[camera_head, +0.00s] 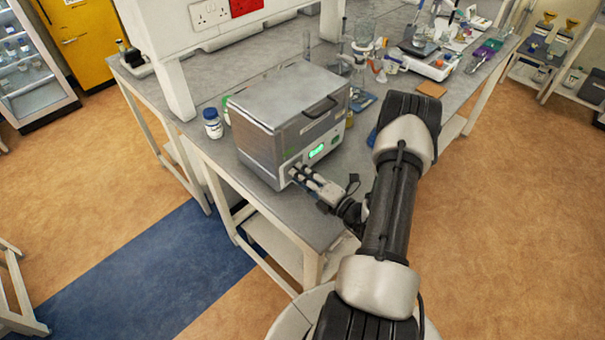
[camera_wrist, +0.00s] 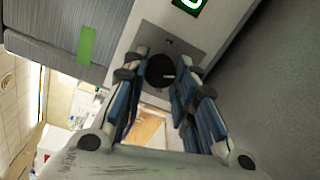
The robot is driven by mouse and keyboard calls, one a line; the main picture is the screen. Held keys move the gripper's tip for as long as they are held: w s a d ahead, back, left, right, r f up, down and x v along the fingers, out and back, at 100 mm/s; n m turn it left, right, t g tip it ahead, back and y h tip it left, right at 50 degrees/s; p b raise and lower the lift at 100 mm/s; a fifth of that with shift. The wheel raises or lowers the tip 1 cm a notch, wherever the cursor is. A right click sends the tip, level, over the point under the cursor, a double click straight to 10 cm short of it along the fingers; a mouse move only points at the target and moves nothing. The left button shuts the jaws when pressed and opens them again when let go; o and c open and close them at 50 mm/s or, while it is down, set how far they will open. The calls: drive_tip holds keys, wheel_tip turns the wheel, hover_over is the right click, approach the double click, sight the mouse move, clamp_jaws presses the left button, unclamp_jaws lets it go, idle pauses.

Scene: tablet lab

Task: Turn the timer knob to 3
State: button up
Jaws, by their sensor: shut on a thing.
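A grey box-shaped machine (camera_head: 275,115) with a dark lid handle stands on the bench. Its front panel carries a green lit display (camera_head: 316,151), and part of a display (camera_wrist: 188,3) shows at the top of the wrist view. The black round timer knob (camera_wrist: 160,70) sits on a grey plate, with a pale mark on its face. My gripper (camera_wrist: 160,78) has its two fingers on either side of the knob, shut on it. In the head view my gripper (camera_head: 296,172) reaches the lower front of the machine and hides the knob. I cannot read any numbers around the knob.
A white jar with a blue cap (camera_head: 212,124) stands left of the machine. Glassware (camera_head: 362,55) and a balance (camera_head: 425,62) stand farther back on the bench (camera_head: 215,155). An orange-brown square (camera_head: 431,89) lies to the right. The floor in front is clear.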

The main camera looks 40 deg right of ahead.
drive_tip(key=shift+m, duration=0.6)
drive_tip(key=o, duration=1.1)
drive_tip(key=s, duration=1.2)
drive_tip(key=shift+d+r, duration=0.25)
drive_tip(key=shift+d, duration=0.1)
